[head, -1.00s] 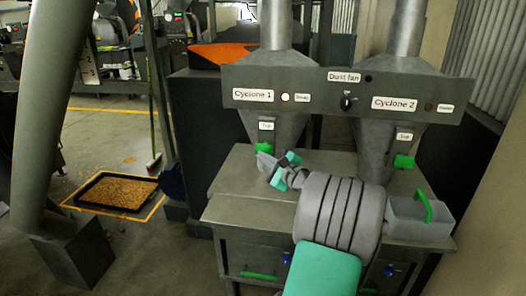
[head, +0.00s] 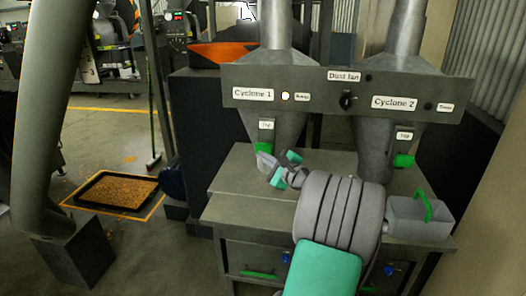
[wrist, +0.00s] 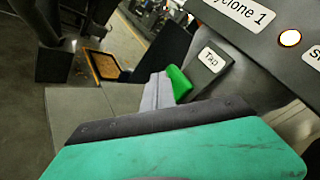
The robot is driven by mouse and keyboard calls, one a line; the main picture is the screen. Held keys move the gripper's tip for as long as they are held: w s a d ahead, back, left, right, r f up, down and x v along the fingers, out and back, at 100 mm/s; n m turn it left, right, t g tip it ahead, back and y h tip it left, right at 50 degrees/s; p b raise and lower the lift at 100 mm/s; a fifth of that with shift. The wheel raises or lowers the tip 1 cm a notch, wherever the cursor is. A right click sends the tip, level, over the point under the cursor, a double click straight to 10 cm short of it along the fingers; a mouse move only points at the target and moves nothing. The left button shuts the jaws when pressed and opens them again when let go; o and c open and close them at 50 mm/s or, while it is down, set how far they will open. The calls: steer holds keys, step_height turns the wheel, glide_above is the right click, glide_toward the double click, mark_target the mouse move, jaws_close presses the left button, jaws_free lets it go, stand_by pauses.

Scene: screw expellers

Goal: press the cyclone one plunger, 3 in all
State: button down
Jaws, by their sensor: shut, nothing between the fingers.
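The cyclone 1 plunger is a green block (head: 264,148) on the lower front of the left cone, under a small "Tap" label (head: 266,125). In the wrist view the green plunger (wrist: 179,83) shows just beyond my fingers, beside the label. My gripper (head: 265,161) is shut and empty, its tip right at the plunger's lower edge; I cannot tell whether they touch. A lamp (head: 285,96) beside the "Cyclone 1" sign is lit pale yellow. The cyclone 2 plunger (head: 403,160) is a like green block on the right cone.
A grey bench (head: 230,212) stands under the cones. A dark knob (head: 347,101) is on the panel between the signs. A tray of grain (head: 115,192) lies on the floor at left.

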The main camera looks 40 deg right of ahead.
mark_target(262, 150)
stand_by(0.8)
steer(key=shift+w+d+p, duration=0.25)
steer(key=shift+d+p, duration=0.05)
steer(key=shift+d, duration=0.05)
steer(key=shift+w+d+p, duration=0.35)
steer(key=shift+w+d, duration=0.35)
steer(key=shift+d, duration=0.25)
stand_by(1.2)
steer(key=shift+s+a, duration=0.95)
steer(key=shift+a, duration=0.3)
steer(key=shift+a+p, duration=0.1)
steer(key=shift+p, duration=0.2)
steer(key=shift+s+a+p, duration=0.15)
steer(key=shift+s+a, duration=0.6)
steer(key=shift+a, duration=0.2)
steer(key=shift+s+a+p, duration=0.15)
steer(key=shift+s+a, duration=0.6)
steer(key=shift+a, duration=0.2)
